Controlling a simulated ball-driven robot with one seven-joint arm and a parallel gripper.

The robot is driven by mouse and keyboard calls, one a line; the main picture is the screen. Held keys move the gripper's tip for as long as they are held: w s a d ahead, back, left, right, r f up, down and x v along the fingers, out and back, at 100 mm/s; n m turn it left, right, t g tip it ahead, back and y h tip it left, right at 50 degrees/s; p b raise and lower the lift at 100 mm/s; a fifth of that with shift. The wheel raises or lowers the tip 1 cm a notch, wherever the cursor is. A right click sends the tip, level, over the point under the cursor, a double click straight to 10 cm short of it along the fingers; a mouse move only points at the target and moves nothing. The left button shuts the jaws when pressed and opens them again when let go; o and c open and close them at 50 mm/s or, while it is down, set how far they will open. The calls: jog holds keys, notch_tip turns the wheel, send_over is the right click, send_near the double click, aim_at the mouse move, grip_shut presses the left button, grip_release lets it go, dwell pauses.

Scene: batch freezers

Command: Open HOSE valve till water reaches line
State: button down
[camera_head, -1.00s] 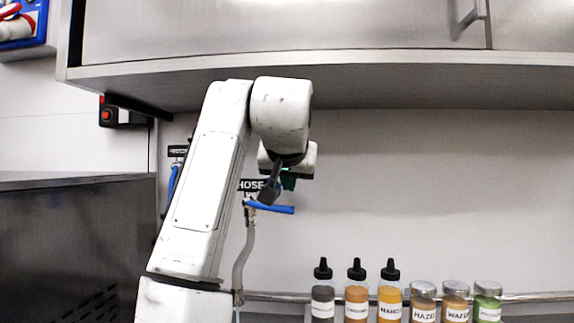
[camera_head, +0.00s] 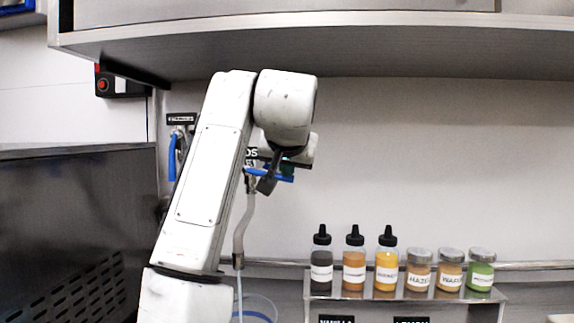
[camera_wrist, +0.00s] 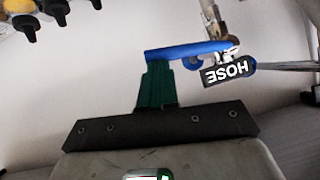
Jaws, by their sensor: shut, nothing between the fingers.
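The HOSE valve's blue lever (camera_head: 284,177) lies nearly level on the wall, partly behind my wrist. In the wrist view the blue lever (camera_wrist: 185,50) runs across just beyond my green fingertips, beside the HOSE label (camera_wrist: 229,70). My gripper (camera_wrist: 157,66) is shut and empty, its tips at or very near the lever; contact is unclear. A clear hose (camera_head: 241,240) hangs down from the valve. Below its end a thin pale streak, like water, drops to a clear bucket (camera_head: 272,305) with a bluish rim. The water level and line cannot be made out.
A second valve with an upright blue lever (camera_head: 172,157) is left of my arm. Bottles and jars (camera_head: 386,265) stand on a metal shelf (camera_head: 400,296) at right. A steel cabinet (camera_head: 350,35) overhangs above. The wall right of my gripper is clear.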

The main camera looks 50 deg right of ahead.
notch_tip(320, 180, down, 6)
jog(key=m+t+y+b, duration=0.2)
jog(key=m+t+b, duration=0.1)
jog(key=m+t, duration=0.1)
jog(key=shift+w+a+f+m, duration=0.25)
jog(key=shift+w+a+m, duration=0.1)
jog(key=shift+w+m, duration=0.1)
dwell(0.5)
